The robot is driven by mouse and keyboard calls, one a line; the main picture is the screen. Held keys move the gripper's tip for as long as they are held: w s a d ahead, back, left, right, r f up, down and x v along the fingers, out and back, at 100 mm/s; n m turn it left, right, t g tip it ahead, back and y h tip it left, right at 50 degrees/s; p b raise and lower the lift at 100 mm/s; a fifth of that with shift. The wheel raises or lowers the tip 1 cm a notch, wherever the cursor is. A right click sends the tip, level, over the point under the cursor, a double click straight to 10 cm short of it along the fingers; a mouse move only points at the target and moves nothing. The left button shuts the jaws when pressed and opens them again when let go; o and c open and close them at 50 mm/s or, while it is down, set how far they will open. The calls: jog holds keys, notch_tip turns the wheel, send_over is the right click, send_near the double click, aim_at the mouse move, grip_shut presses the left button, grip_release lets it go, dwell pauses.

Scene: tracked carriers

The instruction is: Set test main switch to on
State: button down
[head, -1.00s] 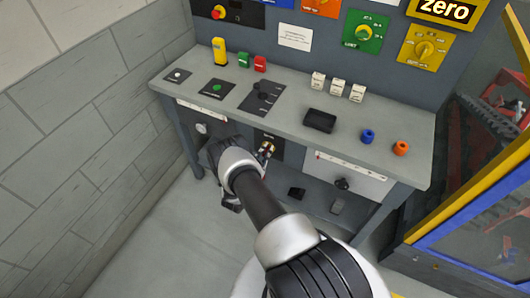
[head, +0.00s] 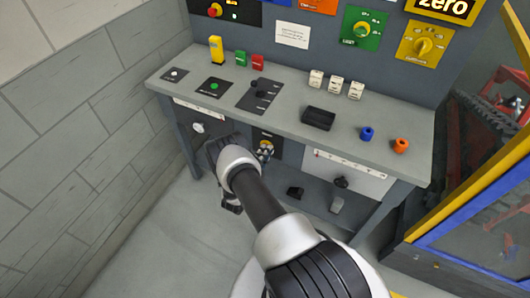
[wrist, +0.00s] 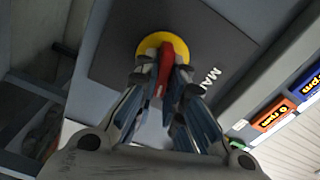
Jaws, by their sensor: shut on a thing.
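The main switch shows in the wrist view as a red handle (wrist: 165,66) on a round yellow disc (wrist: 147,44). It sits on a dark plate (wrist: 112,62) with white lettering, of which "MA" can be read. My gripper (wrist: 167,88) is shut on the red handle, one finger on each side. The handle lies nearly upright in that picture, and its lower part is hidden between the fingers.
A yellow-framed enclosure (head: 470,185) stands at the right.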

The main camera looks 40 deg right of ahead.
jog(key=shift+f+m, duration=0.15)
jog(key=shift+m, duration=1.35)
jog(key=c, duration=1.7)
grip_release()
jog(key=v, duration=1.2)
jog(key=shift+s, duration=0.1)
